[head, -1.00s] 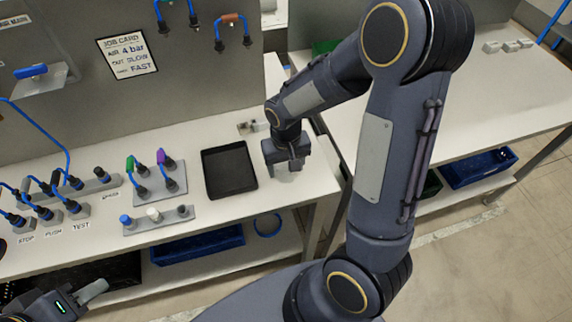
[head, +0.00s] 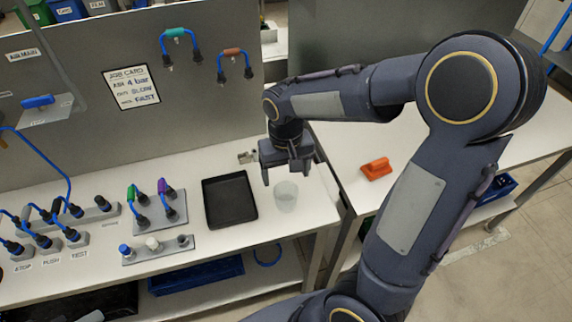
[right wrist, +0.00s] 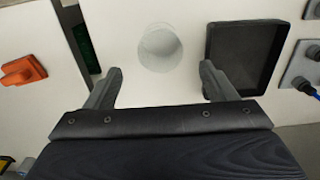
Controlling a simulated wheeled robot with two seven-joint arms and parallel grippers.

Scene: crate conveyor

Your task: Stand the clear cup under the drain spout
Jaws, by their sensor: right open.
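The clear cup (head: 286,197) stands upright on the white bench, right of the black tray. It also shows in the right wrist view (right wrist: 160,48), beyond the fingertips and between their lines. My right gripper (head: 287,174) is open and empty, above and behind the cup, apart from it. Its two spread fingers show in the right wrist view (right wrist: 160,80). A small metal fitting (head: 247,157) sits low at the back panel, behind the tray; I cannot tell whether it is the drain spout. Only a pale bit of my left gripper (head: 90,316) shows at the bottom edge.
The black tray (head: 207,187) lies left of the cup. A gap separates this bench from the right table (head: 440,135), where an orange object (head: 376,168) lies. The cup is close to the bench's right end.

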